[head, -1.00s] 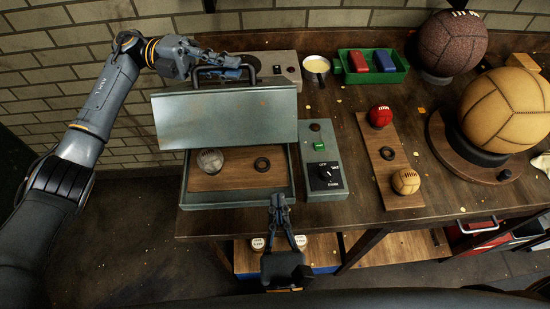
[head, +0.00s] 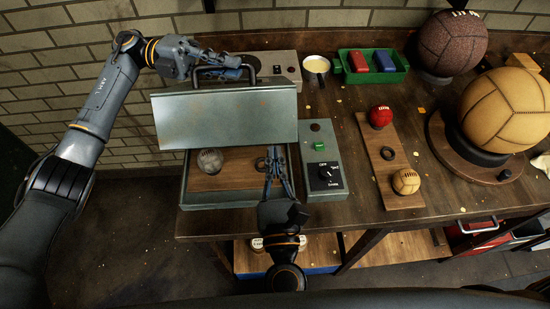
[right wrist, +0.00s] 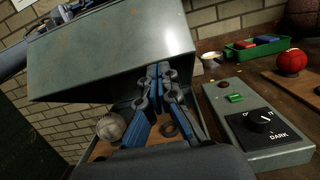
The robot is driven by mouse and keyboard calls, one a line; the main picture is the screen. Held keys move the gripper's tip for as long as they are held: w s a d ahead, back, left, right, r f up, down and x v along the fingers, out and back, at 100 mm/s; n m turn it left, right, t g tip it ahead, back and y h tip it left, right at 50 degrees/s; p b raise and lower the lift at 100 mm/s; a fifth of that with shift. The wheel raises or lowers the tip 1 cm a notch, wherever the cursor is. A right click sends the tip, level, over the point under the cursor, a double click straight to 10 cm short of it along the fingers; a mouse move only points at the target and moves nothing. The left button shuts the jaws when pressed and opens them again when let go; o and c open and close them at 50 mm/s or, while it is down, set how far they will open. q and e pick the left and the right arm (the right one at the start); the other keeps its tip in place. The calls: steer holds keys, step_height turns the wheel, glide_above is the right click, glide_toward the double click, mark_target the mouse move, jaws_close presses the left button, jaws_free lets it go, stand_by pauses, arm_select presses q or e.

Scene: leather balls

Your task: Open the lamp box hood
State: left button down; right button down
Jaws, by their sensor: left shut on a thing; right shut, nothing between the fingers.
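The lamp box hood (head: 226,119) is a grey-green metal lid, raised and tilted above the lamp box (head: 237,200). My left gripper (head: 232,71) is shut on the black handle (head: 206,78) at the top of the hood. A grey ball (head: 210,161) lies on the wooden floor inside the box, left of a dark ring (head: 261,163). My right gripper (head: 271,155) is shut and empty, over the right part of the box opening. In the right wrist view it (right wrist: 158,72) is in front of the hood (right wrist: 115,50), and I cannot tell whether they touch.
A control panel (head: 335,153) with a green button and black dial adjoins the box on the right. A wooden strip (head: 388,165) holds a red ball (head: 380,117) and a tan ball (head: 406,181). Behind are a cup (head: 316,66) and green tray (head: 399,75).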

steer(key=shift+w+r, duration=0.4)
steer(key=shift+r, duration=0.3)
arm_select(q)
steer(key=shift+s+f, duration=0.1)
arm_select(e)
steer(key=shift+d+r, duration=0.1)
arm_select(q)
steer(key=c, duration=1.8)
jaws_free()
steer(key=shift+d, duration=0.1)
steer(key=shift+o, duration=0.7)
